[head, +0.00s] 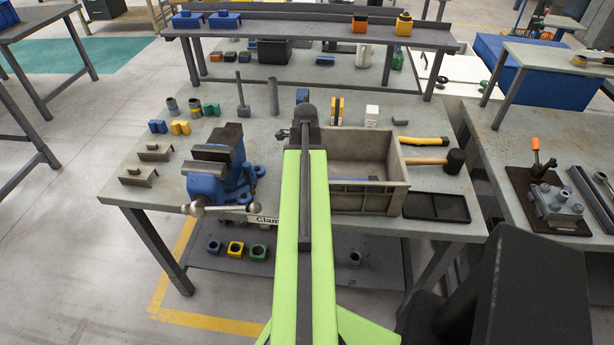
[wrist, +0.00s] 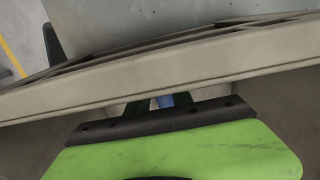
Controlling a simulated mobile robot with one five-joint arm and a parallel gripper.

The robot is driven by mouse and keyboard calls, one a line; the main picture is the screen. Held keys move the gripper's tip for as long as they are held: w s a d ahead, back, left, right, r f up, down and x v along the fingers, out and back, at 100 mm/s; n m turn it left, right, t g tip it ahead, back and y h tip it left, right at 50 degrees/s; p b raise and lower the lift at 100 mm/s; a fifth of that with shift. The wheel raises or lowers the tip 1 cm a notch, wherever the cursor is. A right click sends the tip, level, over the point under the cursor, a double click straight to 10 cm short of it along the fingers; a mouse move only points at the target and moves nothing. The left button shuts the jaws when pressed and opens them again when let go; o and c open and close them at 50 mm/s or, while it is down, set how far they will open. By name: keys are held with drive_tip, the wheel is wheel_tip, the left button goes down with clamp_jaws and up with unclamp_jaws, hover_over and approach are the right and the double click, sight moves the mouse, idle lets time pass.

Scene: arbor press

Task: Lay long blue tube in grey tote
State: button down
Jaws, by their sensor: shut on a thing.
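The grey tote (head: 398,178) stands open on the workbench, right of my green arm, which covers its left side. My gripper (wrist: 165,106) is low at a long tote wall (wrist: 150,78) in the wrist view. Its dark fingers are shut on a blue piece, the long blue tube (wrist: 166,100), of which only a little shows. In the head view my fingertips are hidden behind my arm. A thin blue strip (head: 356,179) shows inside the tote near its front wall. I cannot tell whether it is part of the held tube.
A blue vise (head: 222,165) stands left of my arm. A black tray (head: 436,207) and a mallet (head: 440,161) lie right of the tote. Small blocks and upright posts stand behind. A raised shelf (head: 310,33) spans the back.

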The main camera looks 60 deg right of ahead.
drive_tip(key=c, duration=1.1)
unclamp_jaws()
drive_tip(key=shift+f, duration=0.1)
drive_tip(key=shift+c, duration=0.2)
wheel_tip(320, 180, up, 12)
drive_tip(key=p, duration=1.2)
drive_tip(key=shift+r, duration=0.2)
